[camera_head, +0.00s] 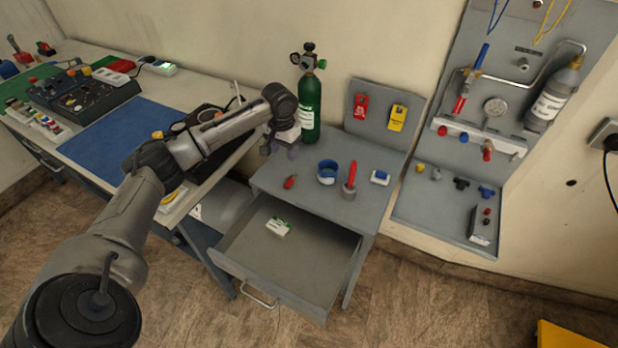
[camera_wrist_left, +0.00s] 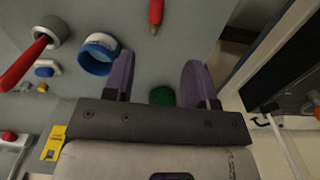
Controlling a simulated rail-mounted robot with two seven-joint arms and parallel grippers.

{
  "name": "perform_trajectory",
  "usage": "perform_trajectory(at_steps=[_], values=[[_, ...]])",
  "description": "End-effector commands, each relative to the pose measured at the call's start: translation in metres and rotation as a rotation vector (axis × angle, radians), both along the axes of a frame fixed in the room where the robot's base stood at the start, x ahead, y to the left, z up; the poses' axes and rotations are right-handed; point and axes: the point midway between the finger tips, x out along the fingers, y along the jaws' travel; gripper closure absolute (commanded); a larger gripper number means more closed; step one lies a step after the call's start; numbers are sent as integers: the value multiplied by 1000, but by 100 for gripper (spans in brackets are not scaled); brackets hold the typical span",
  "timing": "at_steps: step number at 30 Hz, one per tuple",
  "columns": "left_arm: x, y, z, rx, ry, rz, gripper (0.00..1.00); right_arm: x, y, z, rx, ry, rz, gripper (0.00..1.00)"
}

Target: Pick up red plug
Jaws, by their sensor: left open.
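A small red plug-like piece (camera_head: 290,181) lies on the grey cabinet top, left of a blue-rimmed cup. In the left wrist view, the red piece (camera_wrist_left: 155,12) shows at the top edge, partly cut off, beyond the finger gap. My left gripper (camera_head: 280,150) is over the back left of the cabinet top, in front of the green cylinder. Its purple fingers (camera_wrist_left: 160,78) are apart with nothing held between them. Other small red pieces (camera_head: 464,137) are on the right wall panel; I cannot tell if any is a plug. My right gripper is not in view.
The blue-rimmed cup (camera_head: 327,172) and a red-handled tool in a grey holder (camera_head: 350,188) stand right of the red piece. The green cylinder (camera_head: 309,105) stands behind. An open drawer (camera_head: 320,270) juts out in front. The workbench (camera_head: 215,75) is at left.

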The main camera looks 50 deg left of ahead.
Motion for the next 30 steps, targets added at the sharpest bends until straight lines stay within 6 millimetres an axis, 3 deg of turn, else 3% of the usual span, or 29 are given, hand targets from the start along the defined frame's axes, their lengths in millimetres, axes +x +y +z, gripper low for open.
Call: perform_trajectory(at_steps=[15, 30], values=[[1, -1, -74, 2, 0, 39, 49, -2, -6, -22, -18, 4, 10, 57], [2, -3, -103, 3, 0, 38, 49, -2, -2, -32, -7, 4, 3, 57]])
